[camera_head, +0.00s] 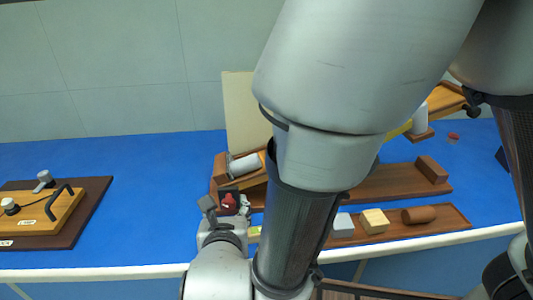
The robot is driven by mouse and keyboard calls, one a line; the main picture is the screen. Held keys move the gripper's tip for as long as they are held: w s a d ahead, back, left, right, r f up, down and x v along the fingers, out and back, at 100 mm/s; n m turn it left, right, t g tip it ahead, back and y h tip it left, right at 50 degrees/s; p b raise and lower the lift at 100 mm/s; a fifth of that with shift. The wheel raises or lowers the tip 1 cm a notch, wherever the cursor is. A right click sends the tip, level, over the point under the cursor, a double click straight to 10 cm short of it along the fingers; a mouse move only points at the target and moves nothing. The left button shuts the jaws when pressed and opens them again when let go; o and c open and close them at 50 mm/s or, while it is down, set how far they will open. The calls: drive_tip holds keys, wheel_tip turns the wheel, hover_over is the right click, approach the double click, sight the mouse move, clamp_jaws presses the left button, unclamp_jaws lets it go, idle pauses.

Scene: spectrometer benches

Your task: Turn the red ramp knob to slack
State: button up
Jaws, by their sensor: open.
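The red ramp knob (229,201) shows as a small red shape at the front of the wooden ramp stand, left of the middle of the head view. My gripper (222,203) is at the knob, with dark fingers around or just in front of it. The fingers are open. I cannot tell whether they touch the knob. The knob's pointer and markings are too small to read. A grey-white cylinder (243,165) rests on the wooden ramp (220,170) just above the knob. My arm hides much of the ramp.
A wooden tray (440,222) holds a white block (342,225), a tan block (374,221) and a brown cylinder (419,214). A cream panel (240,105) stands behind the ramp. A wooden board with a black handle (60,203) lies far left. Blue bench (150,190) between is clear.

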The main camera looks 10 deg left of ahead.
sight(228, 203)
drive_tip(key=shift+x, duration=1.3)
drive_tip(key=c, duration=1)
